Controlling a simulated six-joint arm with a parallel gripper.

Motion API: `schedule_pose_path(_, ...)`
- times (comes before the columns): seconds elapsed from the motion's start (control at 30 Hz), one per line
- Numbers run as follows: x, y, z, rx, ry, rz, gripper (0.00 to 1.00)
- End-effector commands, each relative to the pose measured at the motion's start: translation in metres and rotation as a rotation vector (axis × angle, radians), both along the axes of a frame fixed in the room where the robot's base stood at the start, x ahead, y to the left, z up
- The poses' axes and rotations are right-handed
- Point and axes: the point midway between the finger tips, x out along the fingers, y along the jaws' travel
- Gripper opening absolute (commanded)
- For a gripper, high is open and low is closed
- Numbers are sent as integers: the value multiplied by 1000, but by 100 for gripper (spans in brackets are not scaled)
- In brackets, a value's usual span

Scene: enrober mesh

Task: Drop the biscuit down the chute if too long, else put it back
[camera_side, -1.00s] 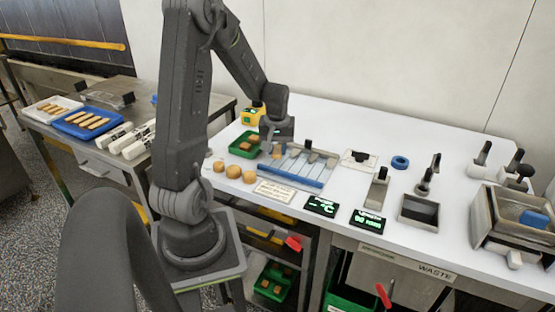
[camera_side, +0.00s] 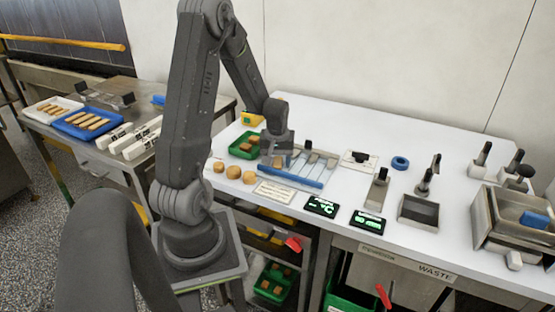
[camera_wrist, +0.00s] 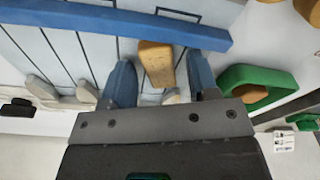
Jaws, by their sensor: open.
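My gripper (camera_wrist: 161,78) is open, with one blue fingertip on each side of a biscuit (camera_wrist: 156,62). The biscuit is a golden-brown bar lying in a lane of the light-blue slotted rack (camera_wrist: 60,45), and a gap shows at least on its left side. A dark square opening (camera_side: 418,212), perhaps the chute, is in the bench at the right, above the WASTE label (camera_side: 435,271).
A green tray (camera_side: 238,150) with biscuits stands close to my gripper; it also shows in the wrist view (camera_wrist: 232,78). Several round biscuits (camera_side: 234,172) lie in front. Two displays (camera_side: 368,221), metal stands and a metal box (camera_side: 510,220) are to the right.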

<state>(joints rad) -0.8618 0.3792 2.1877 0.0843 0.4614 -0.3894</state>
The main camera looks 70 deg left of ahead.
Motion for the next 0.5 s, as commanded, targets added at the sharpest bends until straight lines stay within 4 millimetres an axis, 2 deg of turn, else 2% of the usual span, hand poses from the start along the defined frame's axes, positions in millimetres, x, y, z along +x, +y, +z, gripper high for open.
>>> schedule_pose_path(0.27,0,0,4,1,-2,0,54)
schedule_pose_path(0.37,0,0,16,4,-3,0,54)
schedule_pose_path(0.5,-1,-3,43,6,-6,0,54)
